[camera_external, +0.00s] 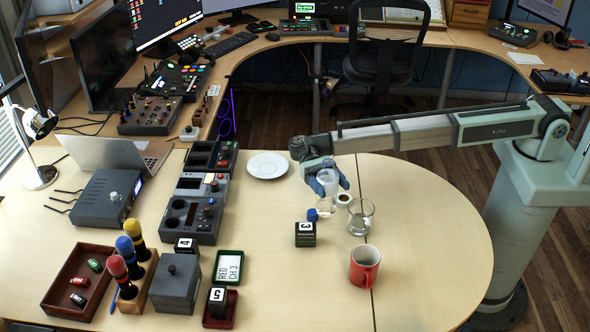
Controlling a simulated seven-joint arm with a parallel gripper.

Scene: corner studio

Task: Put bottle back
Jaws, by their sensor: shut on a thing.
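A black block marked 3 (305,234) is in front. A white plate (268,165) lies behind left. Control boxes (194,220) and trays (229,266) fill the left.

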